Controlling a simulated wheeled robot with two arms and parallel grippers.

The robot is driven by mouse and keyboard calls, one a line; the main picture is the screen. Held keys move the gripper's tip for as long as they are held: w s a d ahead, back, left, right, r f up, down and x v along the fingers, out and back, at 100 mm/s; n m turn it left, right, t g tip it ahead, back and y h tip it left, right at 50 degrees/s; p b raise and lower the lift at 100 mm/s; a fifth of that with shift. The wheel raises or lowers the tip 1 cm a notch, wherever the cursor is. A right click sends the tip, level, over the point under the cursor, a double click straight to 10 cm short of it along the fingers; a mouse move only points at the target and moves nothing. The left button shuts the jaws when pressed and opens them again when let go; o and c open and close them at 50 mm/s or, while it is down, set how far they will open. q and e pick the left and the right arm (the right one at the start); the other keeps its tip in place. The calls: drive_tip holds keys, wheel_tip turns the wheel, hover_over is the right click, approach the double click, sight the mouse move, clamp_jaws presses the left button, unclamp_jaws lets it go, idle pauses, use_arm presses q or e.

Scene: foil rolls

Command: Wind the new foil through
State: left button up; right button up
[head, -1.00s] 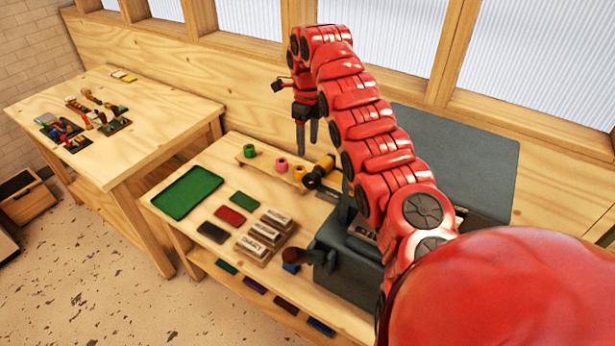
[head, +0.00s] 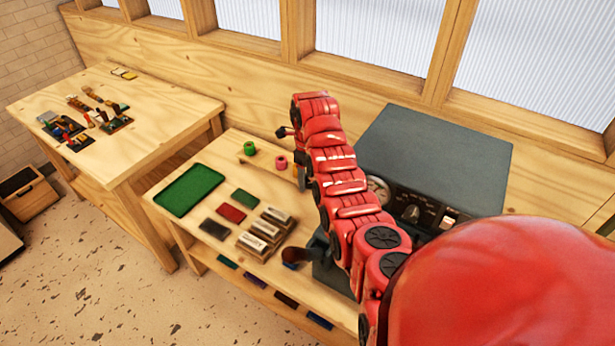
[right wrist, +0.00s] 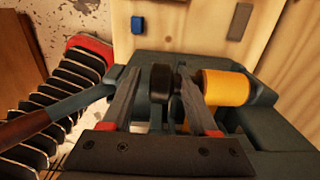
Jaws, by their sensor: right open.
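The gold foil roll (right wrist: 225,88) sits on the grey foil machine (head: 435,150), right of my right fingers in the right wrist view. My right gripper (right wrist: 160,82) is open, its two dark fingers on either side of a black round knob (right wrist: 162,90). I cannot tell whether they touch the knob. In the head view my red right arm reaches down over the machine's left part and hides the gold roll and most of the gripper. A green roll (head: 250,148) and a pink roll (head: 281,161) stand on a wooden strip behind. My left gripper is not in view.
A lever with a brown handle (right wrist: 25,127) sticks out from the machine in the right wrist view. A green tray (head: 189,190), coloured blocks and lettered blocks (head: 265,232) lie on the bench to the left. A second table (head: 150,125) with tools stands farther left.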

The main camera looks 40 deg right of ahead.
drive_tip(key=shift+f, duration=0.15)
clamp_jaws()
idle(0.4)
drive_tip(key=t+y, duration=0.1)
drive_tip(key=t, duration=0.2)
drive_tip(key=shift+s+d, duration=0.1)
drive_tip(key=shift+s, duration=0.1)
drive_tip(key=shift+t+y+b, duration=0.3)
drive_tip(key=shift+t, duration=0.2)
unclamp_jaws()
